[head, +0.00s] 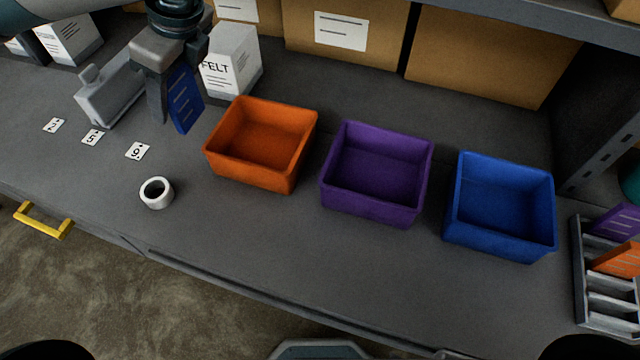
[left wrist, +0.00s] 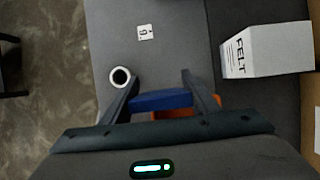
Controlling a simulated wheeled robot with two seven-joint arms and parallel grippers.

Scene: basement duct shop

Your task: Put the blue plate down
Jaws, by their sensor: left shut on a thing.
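The blue plate (head: 186,100) is a thin dark blue piece with pale lines on it. My left gripper (head: 172,88) is shut on it and holds it upright, left of the orange bin. Whether its lower edge touches the bench cannot be told. In the left wrist view the plate (left wrist: 162,101) spans the gap between both fingers of my left gripper (left wrist: 160,86). My right gripper is not in view.
An orange bin (head: 250,182), a purple bin (head: 370,208) and a blue bin (head: 497,243) stand empty on the bench (head: 290,260). A FELT box (head: 232,62), number cards (head: 92,138), a white ring (head: 156,193) and a slotted rack (head: 610,322) with plates stand around.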

